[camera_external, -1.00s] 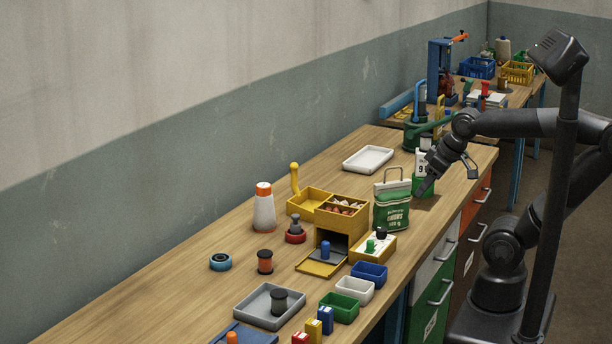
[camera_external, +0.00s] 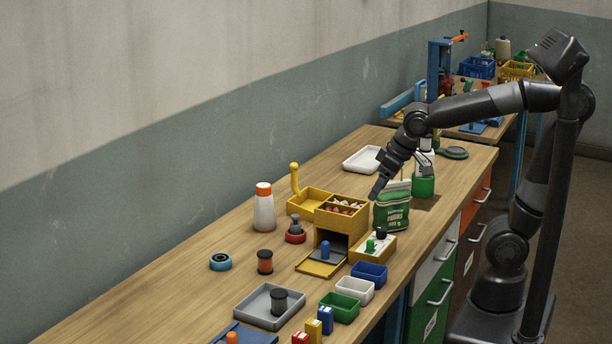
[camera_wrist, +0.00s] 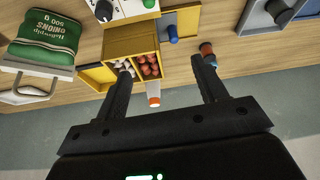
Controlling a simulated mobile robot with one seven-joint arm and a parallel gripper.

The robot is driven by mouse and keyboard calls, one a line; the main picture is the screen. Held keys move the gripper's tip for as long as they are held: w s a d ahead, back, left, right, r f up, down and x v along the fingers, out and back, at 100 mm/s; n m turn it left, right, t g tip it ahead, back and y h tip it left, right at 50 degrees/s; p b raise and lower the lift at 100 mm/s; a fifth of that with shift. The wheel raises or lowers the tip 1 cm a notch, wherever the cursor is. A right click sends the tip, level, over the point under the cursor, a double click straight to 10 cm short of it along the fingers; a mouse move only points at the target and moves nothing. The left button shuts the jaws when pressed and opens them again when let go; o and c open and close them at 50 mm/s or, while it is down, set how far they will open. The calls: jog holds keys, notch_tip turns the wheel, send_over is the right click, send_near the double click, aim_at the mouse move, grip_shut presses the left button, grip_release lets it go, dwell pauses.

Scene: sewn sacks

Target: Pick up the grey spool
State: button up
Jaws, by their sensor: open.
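A dark grey spool (camera_external: 279,302) stands upright in a shallow grey tray (camera_external: 245,311) at the near end of the bench. It also shows in the wrist view (camera_wrist: 281,11), at the top right, partly cut off by the edge. My gripper (camera_external: 376,190) is above the bench, beside the green sack and near the yellow box, well apart from the spool. In the wrist view my gripper (camera_wrist: 160,72) has its two fingers wide apart with nothing held between them.
A green sack (camera_external: 391,212), yellow compartment box (camera_external: 341,221), orange-wound spool (camera_external: 265,262), blue ring (camera_external: 220,262) and white bottle (camera_external: 264,212) stand around. Small blue (camera_external: 369,274), white (camera_external: 354,290) and green (camera_external: 340,307) bins line the front edge.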

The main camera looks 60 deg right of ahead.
jog(key=w+a+f+n, duration=0.1)
jog(key=w+a, duration=0.2)
jog(key=a, duration=0.2)
jog(key=w+a+f, duration=0.1)
jog(key=w+a, duration=0.2)
jog(key=a, duration=0.2)
jog(key=n, duration=0.2)
send_near(283, 293)
jog(key=f, duration=0.1)
jog(key=shift+g+y, duration=0.4)
jog(key=x, duration=0.6)
jog(key=shift+w+a, duration=0.1)
jog(key=shift+w, duration=0.1)
jog(key=shift+w+d+x, duration=0.1)
jog(key=shift+w+x, duration=0.05)
jog(key=shift+x, duration=1.2)
jog(key=shift+w+d+x, duration=0.1)
jog(key=shift+d+x, duration=0.05)
jog(key=shift+x, duration=1.2)
jog(key=shift+r, duration=0.1)
jog(key=c, duration=1.1)
